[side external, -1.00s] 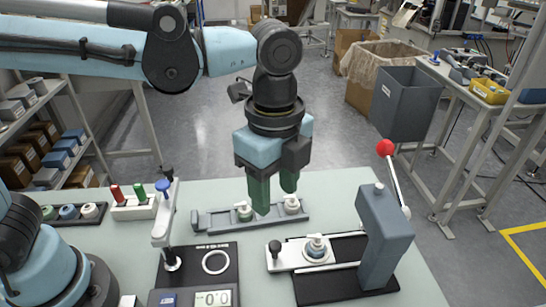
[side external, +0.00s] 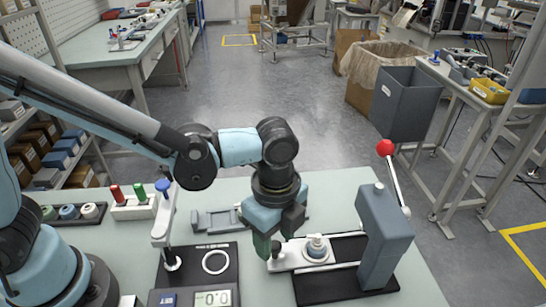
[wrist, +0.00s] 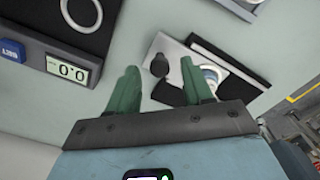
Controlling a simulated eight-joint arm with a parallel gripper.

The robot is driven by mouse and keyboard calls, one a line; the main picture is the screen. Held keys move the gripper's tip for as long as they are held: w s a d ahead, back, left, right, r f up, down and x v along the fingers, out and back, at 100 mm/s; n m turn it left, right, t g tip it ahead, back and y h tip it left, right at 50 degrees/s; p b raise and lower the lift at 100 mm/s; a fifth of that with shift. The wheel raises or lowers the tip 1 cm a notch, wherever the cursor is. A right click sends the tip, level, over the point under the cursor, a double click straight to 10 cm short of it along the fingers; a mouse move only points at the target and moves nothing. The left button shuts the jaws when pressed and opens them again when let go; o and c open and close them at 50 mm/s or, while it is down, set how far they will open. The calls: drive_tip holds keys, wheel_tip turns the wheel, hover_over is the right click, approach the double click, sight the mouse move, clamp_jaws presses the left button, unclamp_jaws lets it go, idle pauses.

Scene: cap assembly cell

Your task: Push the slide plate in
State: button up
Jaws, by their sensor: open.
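The slide plate (side external: 290,257) is a pale plate lying on the dark base (side external: 330,284) of the press and sticking out to the left. It carries a dark knob (side external: 275,248) at its outer end and a round white-and-blue part (side external: 316,248) farther in. My gripper (side external: 275,244) is open, pointing down at the knob end. In the wrist view the slide plate (wrist: 172,50) lies beyond the fingers, and the knob (wrist: 159,65) appears between the green fingertips (wrist: 159,66). I cannot tell whether a finger touches the knob. The right finger partly hides the round part.
The grey press column (side external: 385,238) with a red-balled lever (side external: 385,147) stands right of the plate. A scale with a ring (side external: 216,262) and a blue-topped stand (side external: 163,220) are left. A grey rack (side external: 215,220) lies behind my gripper. The table's front right is clear.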

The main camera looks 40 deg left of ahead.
drive_tip(key=shift+f, duration=0.25)
drive_tip(key=shift+c, duration=0.3)
clamp_jaws()
